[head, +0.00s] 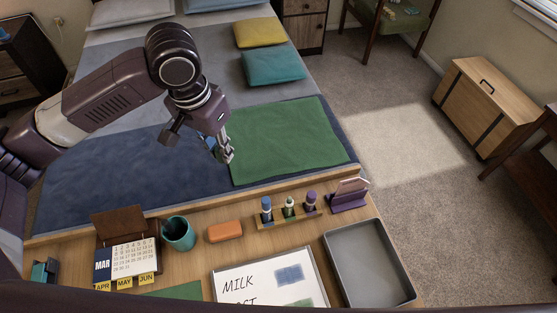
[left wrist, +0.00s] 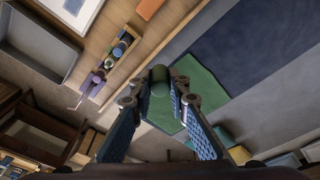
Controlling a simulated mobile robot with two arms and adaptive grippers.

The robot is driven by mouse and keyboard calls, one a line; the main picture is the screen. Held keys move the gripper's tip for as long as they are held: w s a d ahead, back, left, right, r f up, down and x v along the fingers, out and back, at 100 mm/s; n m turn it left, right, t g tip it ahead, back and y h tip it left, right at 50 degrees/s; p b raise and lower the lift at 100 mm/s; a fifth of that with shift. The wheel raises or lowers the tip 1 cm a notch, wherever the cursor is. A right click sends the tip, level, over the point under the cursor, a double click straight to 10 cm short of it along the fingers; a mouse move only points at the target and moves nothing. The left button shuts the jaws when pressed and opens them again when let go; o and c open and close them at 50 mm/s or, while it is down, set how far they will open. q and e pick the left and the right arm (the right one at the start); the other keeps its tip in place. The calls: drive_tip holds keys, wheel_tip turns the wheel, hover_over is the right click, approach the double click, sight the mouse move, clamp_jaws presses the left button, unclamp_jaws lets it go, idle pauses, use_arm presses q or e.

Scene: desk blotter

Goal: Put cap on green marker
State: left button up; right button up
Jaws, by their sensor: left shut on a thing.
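My left gripper (head: 224,154) is above the far edge of the desk, over the bed, to the left of the marker rack and well above it. In the left wrist view its fingers are shut on a dark green cylinder, which looks like the green cap (left wrist: 159,80). The green marker (head: 290,208) stands upright in the middle of the wooden rack (head: 288,221); its upper end looks narrow and pale, with no cap on it. The blue marker (head: 266,208) and the purple marker (head: 310,203) stand on either side. My right gripper is not in view.
A whiteboard (head: 265,278) lies in front of the rack, with a grey tray (head: 368,265) to its right. An orange block (head: 225,232), a teal cup (head: 178,234) and a calendar (head: 128,258) are to the left. A purple holder (head: 348,197) stands right of the rack.

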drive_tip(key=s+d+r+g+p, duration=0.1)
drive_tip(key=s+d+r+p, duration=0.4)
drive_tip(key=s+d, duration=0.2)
use_arm(q)
drive_tip(key=d+f+m, duration=0.4)
drive_tip(key=d+m, duration=0.1)
drive_tip(key=d+f+m+g, duration=0.1)
drive_tip(key=d+f+m, duration=0.3)
drive_tip(key=d+m, duration=0.1)
drive_tip(key=s+d+f+m+g+h, duration=0.1)
drive_tip(key=d+f+m, duration=0.3)
drive_tip(key=d+m, duration=0.2)
drive_tip(key=shift+f, duration=0.6)
drive_tip(key=shift+a+f, duration=0.1)
drive_tip(key=shift+f, duration=0.05)
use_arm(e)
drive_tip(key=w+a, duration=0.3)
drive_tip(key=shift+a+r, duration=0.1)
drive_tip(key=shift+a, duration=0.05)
